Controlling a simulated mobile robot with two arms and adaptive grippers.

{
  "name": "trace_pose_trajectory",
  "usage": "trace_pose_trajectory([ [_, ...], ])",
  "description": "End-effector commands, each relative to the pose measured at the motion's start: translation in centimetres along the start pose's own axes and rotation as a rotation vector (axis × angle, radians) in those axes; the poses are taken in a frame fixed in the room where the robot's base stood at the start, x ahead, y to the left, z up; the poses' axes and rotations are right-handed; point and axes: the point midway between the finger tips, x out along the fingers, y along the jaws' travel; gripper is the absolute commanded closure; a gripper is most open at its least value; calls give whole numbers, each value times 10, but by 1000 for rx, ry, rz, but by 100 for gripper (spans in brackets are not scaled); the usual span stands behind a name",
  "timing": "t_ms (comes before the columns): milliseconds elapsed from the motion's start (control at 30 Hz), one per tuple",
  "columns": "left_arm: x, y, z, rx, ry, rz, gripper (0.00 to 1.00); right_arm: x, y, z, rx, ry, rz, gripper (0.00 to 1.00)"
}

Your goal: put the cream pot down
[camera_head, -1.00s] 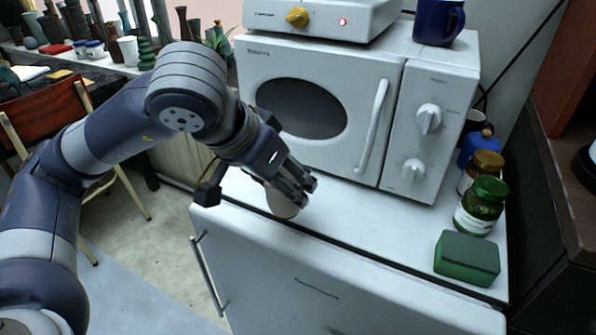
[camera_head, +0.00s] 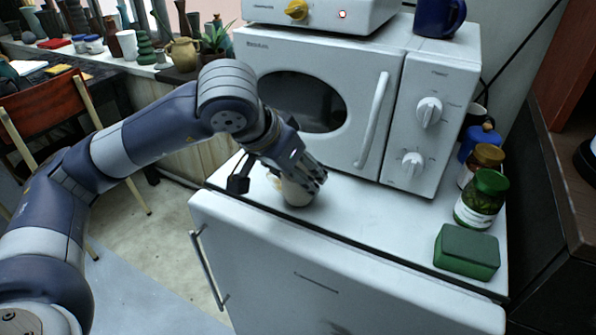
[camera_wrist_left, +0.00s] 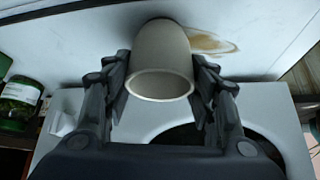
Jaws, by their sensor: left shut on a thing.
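The cream pot (camera_head: 297,194) is a small, plain, handleless cup shape, partly hidden by my fingers in the head view. My left gripper (camera_head: 308,184) is shut on it, coming in from the left in front of the microwave. The pot is over the left part of the white fridge top (camera_head: 365,222); I cannot tell whether its base touches. In the left wrist view the pot (camera_wrist_left: 161,62) sits between the two fingers (camera_wrist_left: 161,88), its open rim facing the camera. My right gripper is not in view.
A white microwave (camera_head: 318,100) stands behind the pot. To the right are a green-lidded jar (camera_head: 482,198), a brown-lidded jar (camera_head: 482,165) and a green sponge (camera_head: 467,251). A brown stain (camera_wrist_left: 208,42) marks the surface beside the pot. The front middle of the top is clear.

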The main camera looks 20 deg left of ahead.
Motion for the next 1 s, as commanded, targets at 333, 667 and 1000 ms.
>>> trace_pose_trajectory([
  [333,2,0,2,0,0,0,73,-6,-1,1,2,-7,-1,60],
  [667,2,0,2,0,-1,0,28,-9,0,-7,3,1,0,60],
  [1000,-1,0,-1,0,-1,0,28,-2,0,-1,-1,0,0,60],
])
